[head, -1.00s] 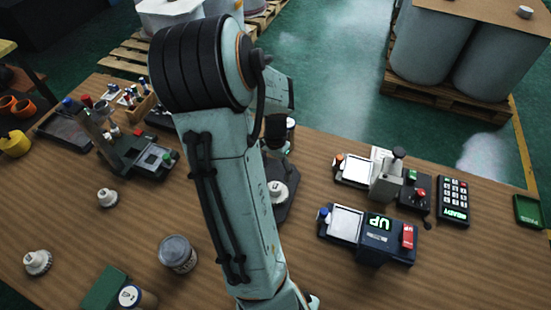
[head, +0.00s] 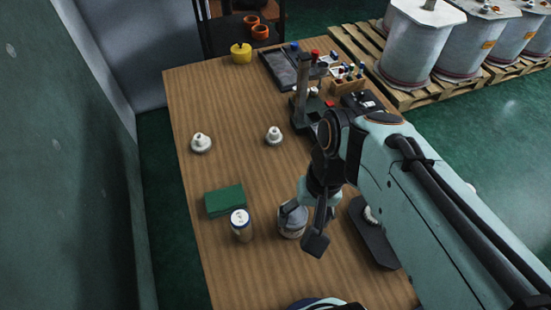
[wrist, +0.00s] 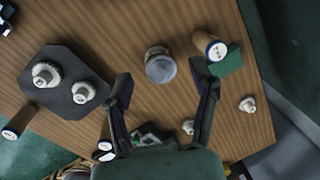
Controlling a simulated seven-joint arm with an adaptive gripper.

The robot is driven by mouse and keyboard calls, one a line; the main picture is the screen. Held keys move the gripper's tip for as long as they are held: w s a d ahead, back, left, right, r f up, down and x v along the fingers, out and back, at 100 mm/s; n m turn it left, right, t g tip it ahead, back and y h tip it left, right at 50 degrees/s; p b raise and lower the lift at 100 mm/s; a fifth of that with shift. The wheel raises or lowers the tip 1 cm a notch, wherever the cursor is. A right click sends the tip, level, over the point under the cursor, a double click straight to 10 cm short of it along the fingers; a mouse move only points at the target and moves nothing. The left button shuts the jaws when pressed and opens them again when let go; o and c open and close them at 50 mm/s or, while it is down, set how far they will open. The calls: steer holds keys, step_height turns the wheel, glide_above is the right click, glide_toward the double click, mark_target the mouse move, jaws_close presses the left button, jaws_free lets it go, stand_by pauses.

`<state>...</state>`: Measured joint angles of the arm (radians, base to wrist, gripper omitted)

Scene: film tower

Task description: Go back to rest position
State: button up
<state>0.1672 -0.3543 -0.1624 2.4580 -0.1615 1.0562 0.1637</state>
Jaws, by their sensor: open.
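My gripper (head: 303,225) is open, with its fingers pointing down over the wooden table (head: 236,115). In the head view it overlaps a grey metal can (head: 291,228) and hides part of it. In the wrist view my gripper (wrist: 161,82) has its two fingers spread apart with nothing between them. The can (wrist: 160,66) stands on the table beyond the fingertips, apparently untouched. The exact height of the fingers above the can is hard to tell.
A green box (head: 225,200) and a white-topped cylinder (head: 241,224) stand left of the can. Two white knobbed pieces (head: 201,143) (head: 274,135) stand farther back. A dark plate (wrist: 65,84) bears two white pieces.

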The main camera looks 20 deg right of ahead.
steer(key=s+a+n, duration=0.4)
steer(key=n, duration=0.1)
steer(key=shift+s+a+r+h, duration=0.2)
steer(key=shift+a+h, duration=0.1)
steer(key=shift+h, duration=0.1)
steer(key=shift+o, duration=0.5)
steer(key=shift+w, duration=0.1)
